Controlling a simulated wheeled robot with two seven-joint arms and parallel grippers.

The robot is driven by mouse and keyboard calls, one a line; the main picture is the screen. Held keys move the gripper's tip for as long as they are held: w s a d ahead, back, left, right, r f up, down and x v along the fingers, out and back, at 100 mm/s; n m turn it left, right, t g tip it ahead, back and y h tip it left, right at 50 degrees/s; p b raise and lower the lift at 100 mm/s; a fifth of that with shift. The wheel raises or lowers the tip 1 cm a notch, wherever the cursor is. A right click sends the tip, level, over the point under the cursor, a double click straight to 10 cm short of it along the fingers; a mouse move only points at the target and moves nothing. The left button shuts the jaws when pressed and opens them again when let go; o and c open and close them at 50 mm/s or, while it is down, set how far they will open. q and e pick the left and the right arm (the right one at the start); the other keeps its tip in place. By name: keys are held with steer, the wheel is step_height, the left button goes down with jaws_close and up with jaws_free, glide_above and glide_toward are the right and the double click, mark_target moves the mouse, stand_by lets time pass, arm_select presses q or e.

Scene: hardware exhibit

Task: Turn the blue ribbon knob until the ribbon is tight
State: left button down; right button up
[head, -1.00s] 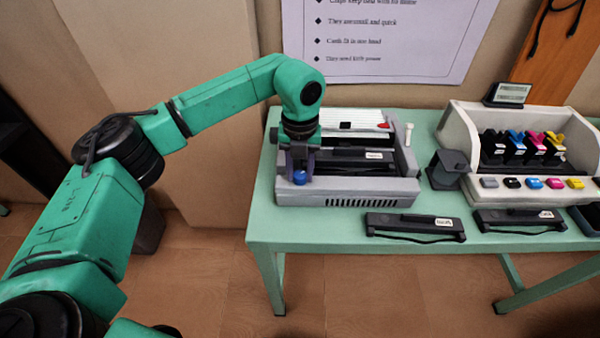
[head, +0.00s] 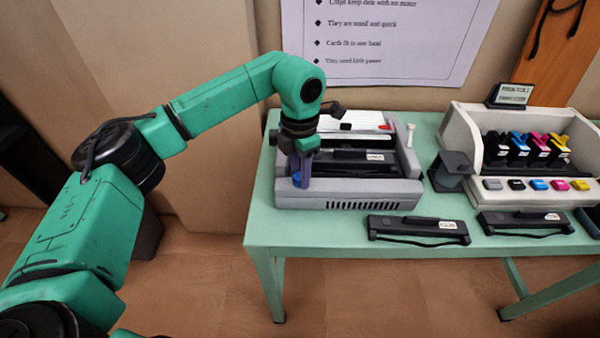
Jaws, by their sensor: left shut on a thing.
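The blue ribbon knob (head: 297,177) is at the left front of a grey printer (head: 400,187) on the green table. My left gripper (head: 302,181) points down from above and is shut on the knob, its fingers hiding part of it. The ribbon inside the printer is too small and dark for me to tell whether it is slack or tight. My right gripper is not in the head view.
Two black cartridges (head: 417,230) (head: 526,223) lie along the table's front edge (head: 340,246). A dark stand (head: 450,172) is right of the printer. A white ink unit (head: 460,130) with coloured cartridges and buttons stands further right.

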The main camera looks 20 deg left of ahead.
arm_select(q)
steer(key=m, duration=0.4)
steer(key=shift+r+m, duration=0.15)
steer(key=shift+m, duration=0.15)
steer(key=m, duration=0.3)
steer(key=shift+m, duration=0.3)
steer(key=m, duration=0.4)
steer(key=shift+m+b, duration=0.3)
steer(key=m, duration=0.4)
steer(key=shift+w, duration=0.1)
steer(key=shift+r, duration=0.1)
steer(key=c, duration=0.8)
jaws_free()
steer(key=o, duration=0.3)
